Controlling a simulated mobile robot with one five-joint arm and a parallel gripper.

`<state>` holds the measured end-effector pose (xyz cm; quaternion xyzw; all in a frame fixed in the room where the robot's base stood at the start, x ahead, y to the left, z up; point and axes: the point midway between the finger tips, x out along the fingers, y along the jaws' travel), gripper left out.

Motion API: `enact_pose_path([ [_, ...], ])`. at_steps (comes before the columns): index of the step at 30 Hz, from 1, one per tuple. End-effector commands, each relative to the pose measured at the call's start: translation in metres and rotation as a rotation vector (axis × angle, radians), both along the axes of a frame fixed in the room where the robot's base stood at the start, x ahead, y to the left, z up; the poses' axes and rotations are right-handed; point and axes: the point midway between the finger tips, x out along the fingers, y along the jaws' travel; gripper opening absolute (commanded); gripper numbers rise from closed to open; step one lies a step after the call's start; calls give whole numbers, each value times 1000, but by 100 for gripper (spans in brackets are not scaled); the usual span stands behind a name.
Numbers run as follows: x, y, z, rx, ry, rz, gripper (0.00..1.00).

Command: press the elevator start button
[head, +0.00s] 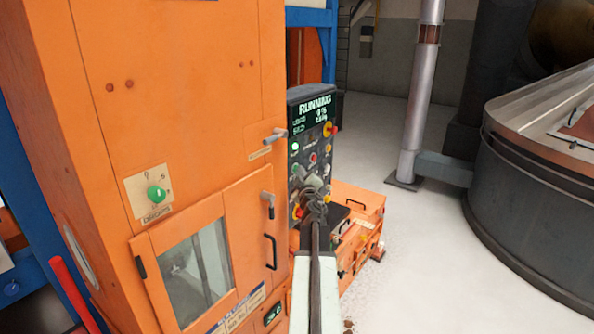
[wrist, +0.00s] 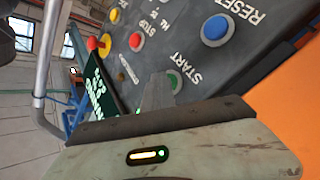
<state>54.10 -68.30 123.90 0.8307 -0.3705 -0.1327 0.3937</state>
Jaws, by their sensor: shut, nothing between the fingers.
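The green start button (wrist: 174,81), labelled START, is on a dark control panel in the wrist view. My gripper (wrist: 159,88) is shut and empty, its tip right beside the button and covering part of it; I cannot tell whether they touch. In the head view my gripper (head: 313,186) is in front of the lower part of the control panel (head: 323,158). The panel's display (head: 313,110) reads RUNNING in green, and a green light (head: 295,147) glows below it.
The blue RESET button (wrist: 217,30) and a red knob (wrist: 100,43) are on the same panel. An orange cabinet (head: 80,60) with a windowed door and handles stands at the left. A large grey vat (head: 530,200) stands at the right. Pale floor (head: 420,260) is open between.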

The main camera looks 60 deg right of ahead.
Motion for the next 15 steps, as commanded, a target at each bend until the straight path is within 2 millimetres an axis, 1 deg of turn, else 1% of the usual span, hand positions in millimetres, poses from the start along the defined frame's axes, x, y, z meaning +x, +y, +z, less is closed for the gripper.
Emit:
enact_pose_path([
  [8,-2,0,0,-1,0,1,0],
  [15,-15,1,0,-1,0,1,0],
])
